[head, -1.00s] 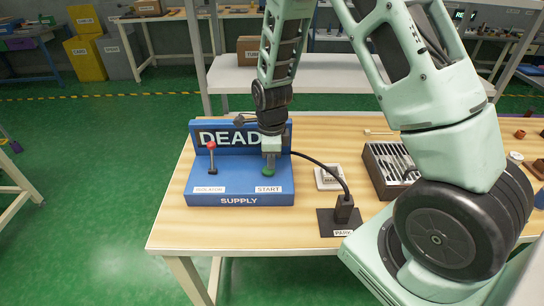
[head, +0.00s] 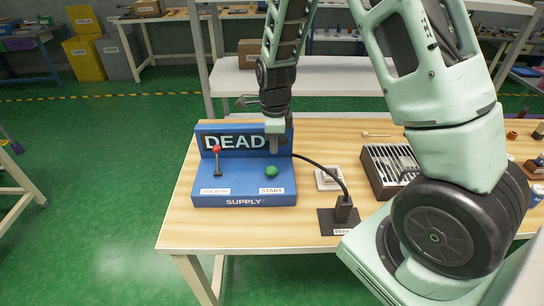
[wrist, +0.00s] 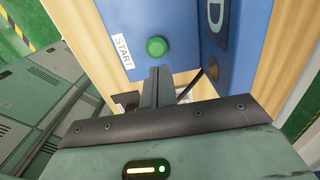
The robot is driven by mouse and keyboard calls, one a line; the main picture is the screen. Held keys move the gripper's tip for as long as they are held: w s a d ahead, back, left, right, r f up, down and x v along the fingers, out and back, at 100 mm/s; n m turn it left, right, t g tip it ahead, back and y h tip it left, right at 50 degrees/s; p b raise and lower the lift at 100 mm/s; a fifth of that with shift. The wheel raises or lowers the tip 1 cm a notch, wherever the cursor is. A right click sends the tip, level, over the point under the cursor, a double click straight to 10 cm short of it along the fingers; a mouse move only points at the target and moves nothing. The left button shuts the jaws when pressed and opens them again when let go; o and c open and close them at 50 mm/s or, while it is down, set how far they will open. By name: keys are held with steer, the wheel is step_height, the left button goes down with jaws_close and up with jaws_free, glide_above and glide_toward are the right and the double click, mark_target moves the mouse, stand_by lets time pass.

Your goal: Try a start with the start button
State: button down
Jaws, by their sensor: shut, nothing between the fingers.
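The blue supply box (head: 245,200) stands on the wooden table, with a back panel that reads "DEAD". The green start button (head: 271,171) is on its top at the right, behind the START label. It also shows in the wrist view (wrist: 156,47). A lever with a red knob (head: 216,150) stands upright on the left, by the isolator label. My gripper (head: 274,148) is shut and empty. It hangs above and behind the button, in front of the panel, apart from the button. In the wrist view its closed fingers (wrist: 157,82) point toward the button.
A black cable runs from the box to a black plug block (head: 342,212) on the table. A small white labelled block (head: 328,180) and a slotted dark tray (head: 390,168) stand to the right. A white shelf (head: 300,75) is behind. The table's front left corner is bare.

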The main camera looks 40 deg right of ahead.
step_height(320, 180, up, 7)
stand_by(0.3)
stand_by(0.6)
